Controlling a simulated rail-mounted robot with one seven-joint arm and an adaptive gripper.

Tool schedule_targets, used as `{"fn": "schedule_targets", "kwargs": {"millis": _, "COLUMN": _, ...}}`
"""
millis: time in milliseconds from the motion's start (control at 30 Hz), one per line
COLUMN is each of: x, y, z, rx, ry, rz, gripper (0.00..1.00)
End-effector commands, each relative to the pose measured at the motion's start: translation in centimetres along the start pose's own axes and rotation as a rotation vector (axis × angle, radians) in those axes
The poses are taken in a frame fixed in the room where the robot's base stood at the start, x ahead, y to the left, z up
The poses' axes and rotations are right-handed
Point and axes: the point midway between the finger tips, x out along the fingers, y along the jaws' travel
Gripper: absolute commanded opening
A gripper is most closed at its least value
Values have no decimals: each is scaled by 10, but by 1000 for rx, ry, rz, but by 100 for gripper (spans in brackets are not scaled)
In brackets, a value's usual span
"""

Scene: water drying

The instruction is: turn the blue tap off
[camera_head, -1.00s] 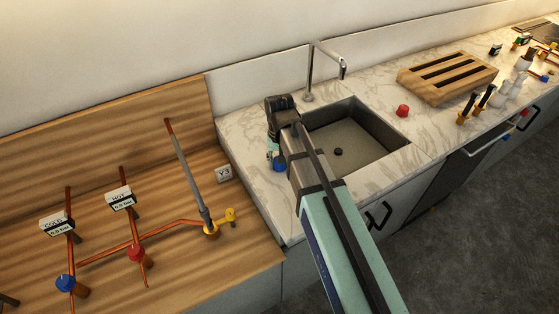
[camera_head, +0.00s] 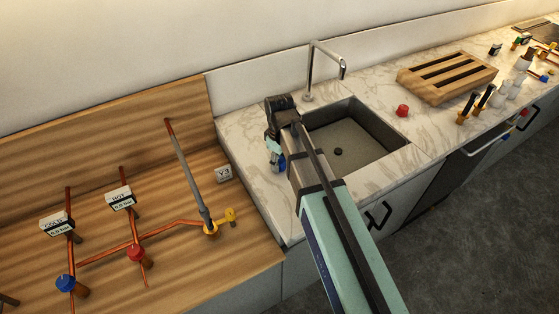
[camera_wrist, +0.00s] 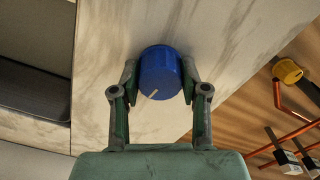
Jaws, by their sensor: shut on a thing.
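A round blue knob (camera_wrist: 160,74) with a pale mark on it sits over the marble counter in the wrist view. My gripper (camera_wrist: 159,80) is shut on it, with one finger on each side. In the head view my gripper (camera_head: 276,152) is at the counter's left part, left of the sink, and largely hides this knob. Another blue tap (camera_head: 65,284) is on a copper pipe on the wooden counter at lower left, apart from my gripper. Whether the held knob touches the counter cannot be told.
A sink (camera_head: 350,150) with a metal faucet (camera_head: 312,70) is right of my gripper. A red knob (camera_head: 402,111) and a wooden rack (camera_head: 447,77) stand farther right. A red tap (camera_head: 136,253), a yellow tap (camera_head: 230,215) and copper pipes occupy the wooden counter.

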Motion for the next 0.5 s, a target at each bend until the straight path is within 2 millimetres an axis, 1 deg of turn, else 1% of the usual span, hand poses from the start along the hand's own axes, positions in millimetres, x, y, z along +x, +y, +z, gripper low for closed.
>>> {"fn": "schedule_targets", "kwargs": {"millis": 200, "x": 1, "y": -1, "z": 1, "rx": -118, "ry": -2, "rz": -1, "gripper": 10}}
{"fn": "schedule_targets", "kwargs": {"millis": 500, "x": 1, "y": -1, "z": 1, "rx": -185, "ry": -2, "rz": -2, "gripper": 10}}
